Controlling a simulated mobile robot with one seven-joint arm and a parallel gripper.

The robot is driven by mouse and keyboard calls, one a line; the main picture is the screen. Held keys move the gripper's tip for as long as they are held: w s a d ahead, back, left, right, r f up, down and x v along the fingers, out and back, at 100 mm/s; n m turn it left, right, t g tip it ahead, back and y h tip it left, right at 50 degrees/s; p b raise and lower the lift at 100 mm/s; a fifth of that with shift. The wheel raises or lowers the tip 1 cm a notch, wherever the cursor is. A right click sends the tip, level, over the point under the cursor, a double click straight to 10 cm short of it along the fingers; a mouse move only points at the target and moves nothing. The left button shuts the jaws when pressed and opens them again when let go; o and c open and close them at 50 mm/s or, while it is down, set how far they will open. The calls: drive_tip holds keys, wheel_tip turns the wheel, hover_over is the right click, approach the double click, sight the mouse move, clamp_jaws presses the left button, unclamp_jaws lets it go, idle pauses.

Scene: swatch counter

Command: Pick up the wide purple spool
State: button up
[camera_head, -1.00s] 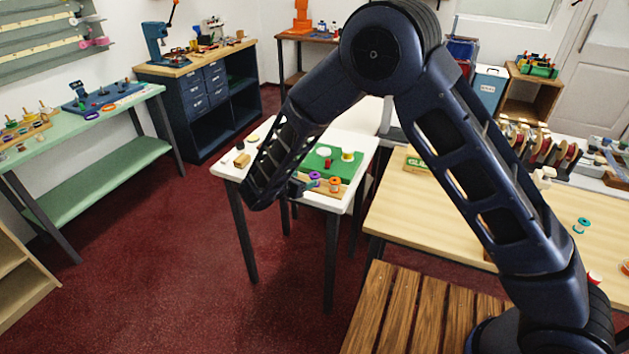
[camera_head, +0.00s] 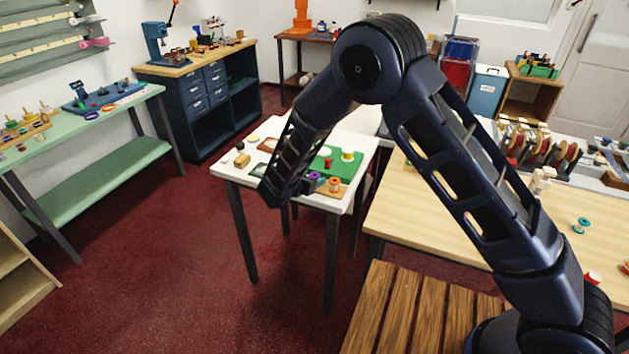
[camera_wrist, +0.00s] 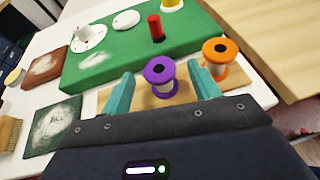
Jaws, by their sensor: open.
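The wide purple spool (camera_wrist: 160,76) stands upright on a wooden board (camera_wrist: 243,103) in the wrist view, with purple flanges and a pale core. My gripper (camera_wrist: 162,90) is open, and its teal fingers show on either side of the spool in the picture. I cannot tell whether either finger touches it. The orange spool (camera_wrist: 220,56) stands on the same board, just right of the right finger. In the head view the purple spool (camera_head: 314,176) shows small beside my gripper, which my forearm partly hides.
Brown and dark green pads lie to the left on the white table (camera_head: 228,170). A wooden table (camera_head: 405,215) stands to the right.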

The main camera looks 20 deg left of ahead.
drive_tip(key=shift+x, duration=1.25)
drive_tip(key=shift+c, duration=0.2)
drive_tip(key=c, duration=1)
drive_tip(key=shift+r, duration=0.1)
